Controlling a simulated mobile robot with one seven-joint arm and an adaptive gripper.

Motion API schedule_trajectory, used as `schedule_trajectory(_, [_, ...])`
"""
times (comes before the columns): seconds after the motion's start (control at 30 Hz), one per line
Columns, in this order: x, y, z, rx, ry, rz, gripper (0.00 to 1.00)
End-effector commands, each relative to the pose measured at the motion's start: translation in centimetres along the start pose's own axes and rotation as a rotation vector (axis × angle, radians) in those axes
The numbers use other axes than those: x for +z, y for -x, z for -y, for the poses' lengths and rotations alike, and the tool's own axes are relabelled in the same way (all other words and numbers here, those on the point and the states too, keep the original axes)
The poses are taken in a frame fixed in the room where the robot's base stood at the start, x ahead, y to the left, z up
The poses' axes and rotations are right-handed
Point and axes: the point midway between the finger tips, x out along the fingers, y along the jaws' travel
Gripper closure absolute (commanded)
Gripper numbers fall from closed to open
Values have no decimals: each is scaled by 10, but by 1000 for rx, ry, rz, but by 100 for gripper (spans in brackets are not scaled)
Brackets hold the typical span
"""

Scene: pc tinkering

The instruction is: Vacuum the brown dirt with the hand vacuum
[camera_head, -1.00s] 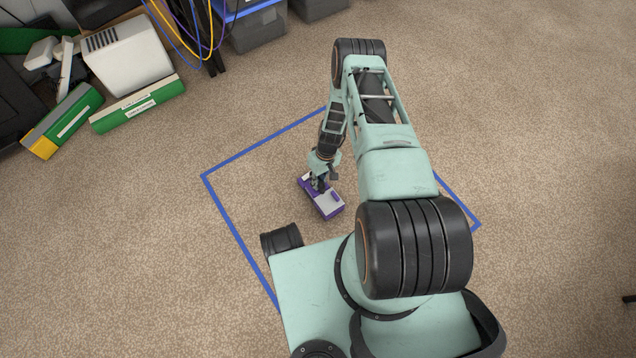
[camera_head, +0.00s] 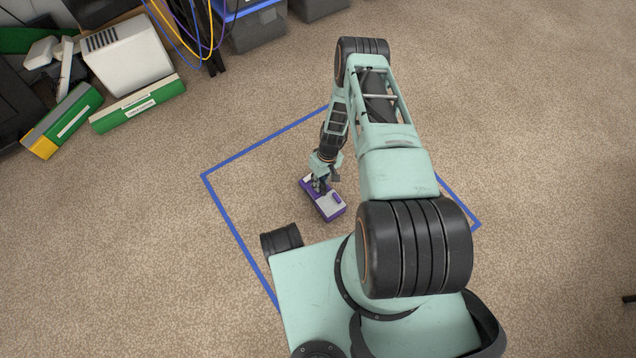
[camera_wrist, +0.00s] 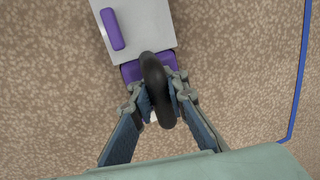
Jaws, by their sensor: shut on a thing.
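The hand vacuum (camera_head: 328,206) is a purple and light grey box with a purple button, low over or on the carpet inside the blue outline. In the wrist view its grey and purple body (camera_wrist: 141,27) extends up from the gripper. My gripper (camera_head: 320,184) is shut on the vacuum's black handle (camera_wrist: 156,82), and its two fingers (camera_wrist: 158,105) press on the handle from both sides. I cannot tell whether the vacuum touches the floor. I cannot make out brown dirt against the speckled brown carpet.
Blue tape (camera_head: 228,221) marks a rectangle on the carpet (camera_head: 150,250) around my base. A white device (camera_head: 128,58) and green boxes (camera_head: 138,104) stand at the upper left. Grey bins (camera_head: 258,28) and hanging cables are at the top.

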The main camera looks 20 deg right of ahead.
Motion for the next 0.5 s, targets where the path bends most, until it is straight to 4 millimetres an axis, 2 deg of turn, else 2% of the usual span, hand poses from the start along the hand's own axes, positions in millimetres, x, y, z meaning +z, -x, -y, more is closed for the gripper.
schedule_trajectory(0.17, [11, -1, 1, -1, -1, 0, 100])
schedule_trajectory(0.5, [12, -1, 1, -2, 1, 2, 100])
